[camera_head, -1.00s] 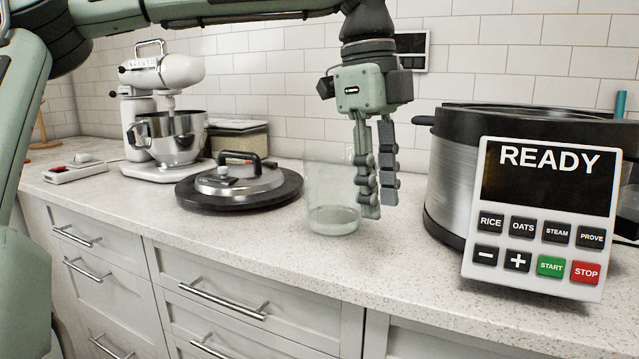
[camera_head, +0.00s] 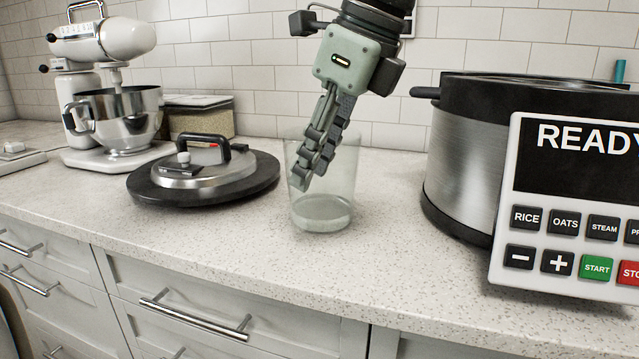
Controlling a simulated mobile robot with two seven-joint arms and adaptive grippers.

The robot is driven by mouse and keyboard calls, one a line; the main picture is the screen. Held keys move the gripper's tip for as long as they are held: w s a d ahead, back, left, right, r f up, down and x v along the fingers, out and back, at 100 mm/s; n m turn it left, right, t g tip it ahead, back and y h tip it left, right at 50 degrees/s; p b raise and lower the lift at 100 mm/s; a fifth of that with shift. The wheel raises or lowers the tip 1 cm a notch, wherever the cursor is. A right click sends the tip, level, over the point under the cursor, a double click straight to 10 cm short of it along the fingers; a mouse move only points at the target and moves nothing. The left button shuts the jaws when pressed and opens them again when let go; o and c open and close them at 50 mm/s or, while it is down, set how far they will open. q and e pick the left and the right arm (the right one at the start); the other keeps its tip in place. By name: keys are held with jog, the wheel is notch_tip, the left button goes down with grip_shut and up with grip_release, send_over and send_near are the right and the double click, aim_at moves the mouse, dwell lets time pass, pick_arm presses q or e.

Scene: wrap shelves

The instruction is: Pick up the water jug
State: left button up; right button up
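The water jug (camera_head: 325,213) is a clear glass vessel with a little liquid in the bottom. It stands upright on the counter between a round lid and a large cooker. My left gripper (camera_head: 307,175) reaches down from above and is tilted, with its fingertips toward the lower left. Its fingers overlap the upper part of the jug in the head view. I cannot tell whether they are inside, in front of or around the glass. The fingers overlap each other, so the gap between them is hidden. My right gripper is not in view.
The lid (camera_head: 205,170) with a black handle lies left of the jug. The cooker (camera_head: 465,160) with its READY panel (camera_head: 575,205) stands close on the right. A stand mixer (camera_head: 110,95) and a container (camera_head: 200,120) are at the back left. The counter in front is clear.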

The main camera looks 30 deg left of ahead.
aim_at(299, 226)
pick_arm(q)
jog(key=x, duration=0.6)
jog(key=shift+a+f, duration=0.15)
jog(key=shift+f, duration=0.2)
jog(key=shift+c, duration=0.4)
grip_shut()
